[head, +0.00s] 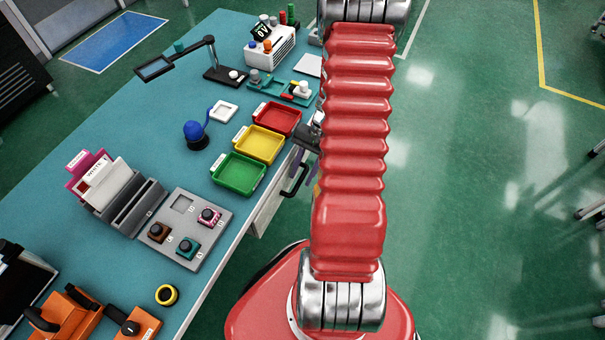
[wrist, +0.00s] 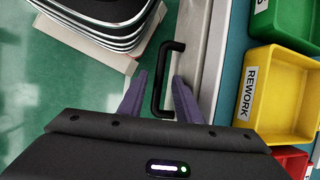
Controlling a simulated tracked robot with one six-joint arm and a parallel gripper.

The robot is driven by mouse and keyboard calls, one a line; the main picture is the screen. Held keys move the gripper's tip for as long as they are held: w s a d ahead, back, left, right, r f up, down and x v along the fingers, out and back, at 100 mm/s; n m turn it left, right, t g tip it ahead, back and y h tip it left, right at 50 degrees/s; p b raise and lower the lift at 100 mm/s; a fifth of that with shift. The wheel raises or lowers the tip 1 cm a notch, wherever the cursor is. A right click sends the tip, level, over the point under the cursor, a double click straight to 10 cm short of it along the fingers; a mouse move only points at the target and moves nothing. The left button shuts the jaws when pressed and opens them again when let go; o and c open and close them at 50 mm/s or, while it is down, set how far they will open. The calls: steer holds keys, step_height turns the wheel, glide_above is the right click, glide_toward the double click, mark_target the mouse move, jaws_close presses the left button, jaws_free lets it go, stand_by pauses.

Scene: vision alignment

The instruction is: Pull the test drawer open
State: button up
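The drawer's black bar handle (wrist: 160,80) stands out from a pale grey front (wrist: 192,40) in the wrist view. My gripper (wrist: 159,76) is open, with one purple finger on each side of the handle's bar. Gaps show between the bar and both fingers; I cannot tell the depth exactly. In the head view the black handle (head: 296,180) shows on the pale drawer unit (head: 267,208) under the table's right edge. My red arm hides most of the gripper there. The drawer looks closed, though its edges are partly hidden.
The teal table (head: 150,115) carries green (head: 239,174), yellow (head: 259,144) and red (head: 277,118) trays near its right edge, above the drawer. A grey panel with knobs (head: 185,228) lies nearer. Green floor to the right is mostly clear.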

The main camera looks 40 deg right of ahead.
steer(key=shift+a+f, duration=0.2)
steer(key=shift+f, duration=0.15)
steer(key=shift+c, duration=0.2)
jaws_close()
steer(key=shift+d, duration=0.2)
steer(key=shift+a, duration=0.1)
